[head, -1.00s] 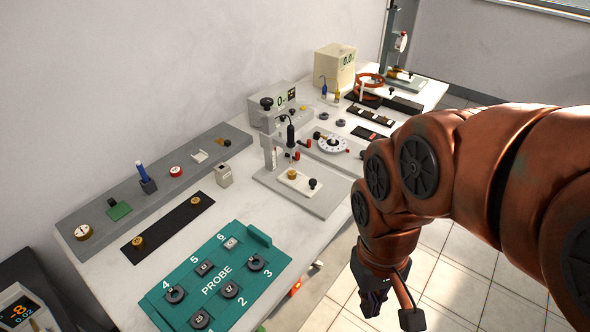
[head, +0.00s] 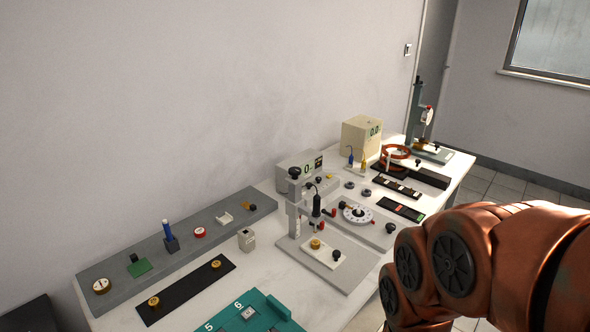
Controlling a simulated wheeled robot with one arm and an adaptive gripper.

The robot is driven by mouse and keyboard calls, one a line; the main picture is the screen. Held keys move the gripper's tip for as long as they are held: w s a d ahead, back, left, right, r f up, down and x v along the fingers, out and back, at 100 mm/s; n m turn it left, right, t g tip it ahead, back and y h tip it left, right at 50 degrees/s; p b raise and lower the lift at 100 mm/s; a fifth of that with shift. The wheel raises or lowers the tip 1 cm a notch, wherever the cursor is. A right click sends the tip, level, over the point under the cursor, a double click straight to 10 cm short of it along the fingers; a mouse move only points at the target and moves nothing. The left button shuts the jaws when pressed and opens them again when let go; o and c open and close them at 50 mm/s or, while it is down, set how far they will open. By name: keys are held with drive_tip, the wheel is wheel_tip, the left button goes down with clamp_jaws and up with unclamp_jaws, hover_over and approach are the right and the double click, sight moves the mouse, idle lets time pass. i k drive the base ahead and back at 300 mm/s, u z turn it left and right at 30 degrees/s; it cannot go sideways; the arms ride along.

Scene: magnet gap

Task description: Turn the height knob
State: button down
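A small stand (head: 293,212) with a grey column and a flat base stands on the white bench, right of the picture's middle. My gripper is below the picture's edge; only my copper-coloured arm shows at lower right, apart from the stand.
A dial plate (head: 357,212) and a meter box (head: 299,168) stand close by the stand. A long grey rack (head: 130,268) and a black strip (head: 188,287) lie to the left. A teal probe tray (head: 254,312) is cut off at the bottom. Bare bench (head: 285,290) shows in front.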

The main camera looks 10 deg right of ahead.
sight(294, 171)
drive_tip(key=u, duration=0.1)
drive_tip(key=k, duration=0.4)
drive_tip(key=u, duration=0.6)
drive_tip(key=k, duration=0.85)
drive_tip(key=z, duration=0.45)
drive_tip(key=i, duration=0.6)
drive_tip(key=z, duration=0.65)
drive_tip(key=i, duration=0.7)
drive_tip(key=u, duration=0.55)
drive_tip(key=i, duration=0.55)
drive_tip(key=u, duration=0.4)
